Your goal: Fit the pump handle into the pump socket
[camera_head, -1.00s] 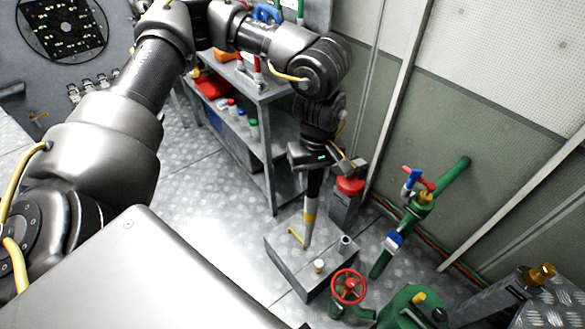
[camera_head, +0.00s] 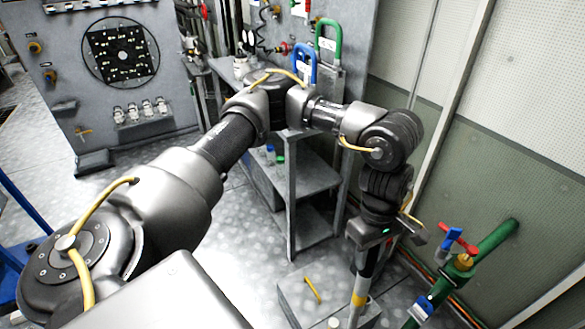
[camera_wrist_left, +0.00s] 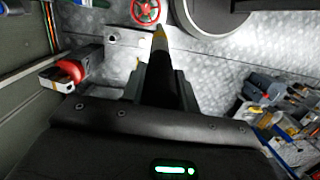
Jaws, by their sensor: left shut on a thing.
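My left gripper (camera_head: 366,250) is shut on the pump handle (camera_head: 359,292), a dark rod with a yellow band and a pale metal lower end. It points steeply down over the right part of the grey pump box (camera_head: 293,303). The handle also shows in the left wrist view (camera_wrist_left: 160,75), between the fingers of the gripper (camera_wrist_left: 160,88), its yellow band at the far end. The pump socket is mostly or wholly covered by the handle in the head view. I cannot tell whether the tip touches it. My right gripper is not in view.
A yellow lever (camera_head: 313,289) and a pale knob (camera_head: 333,323) are on the box. Green pipework (camera_head: 462,265) with red and blue handles stands right of it. A grey shelf unit (camera_head: 291,205) stands behind. The left wrist view shows a red valve wheel (camera_wrist_left: 145,11).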

